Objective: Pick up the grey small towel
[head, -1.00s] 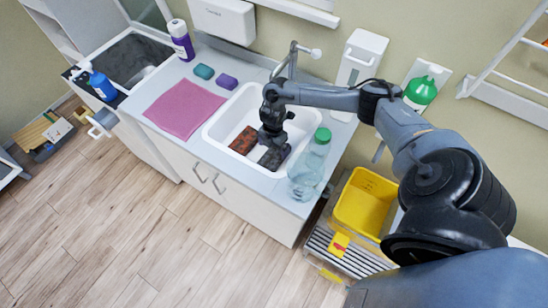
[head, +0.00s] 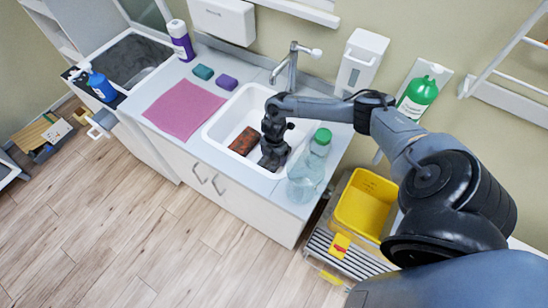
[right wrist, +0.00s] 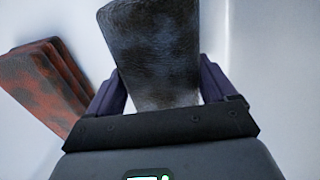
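The grey small towel (right wrist: 155,50) is a dark, mottled folded block in the white sink. In the right wrist view it lies between the two fingers of my right gripper (right wrist: 160,90), which are spread wide on either side of it. I cannot tell whether the fingers press on it. In the head view my right gripper (head: 272,160) points down into the sink and hides most of the towel. My left gripper is not in view.
A reddish-brown folded towel (head: 244,141) lies beside it in the sink (head: 222,122). A clear bottle with a green cap (head: 308,170) stands close on the right. The tap (head: 291,65) rises behind. A pink cloth (head: 184,108) lies on the counter.

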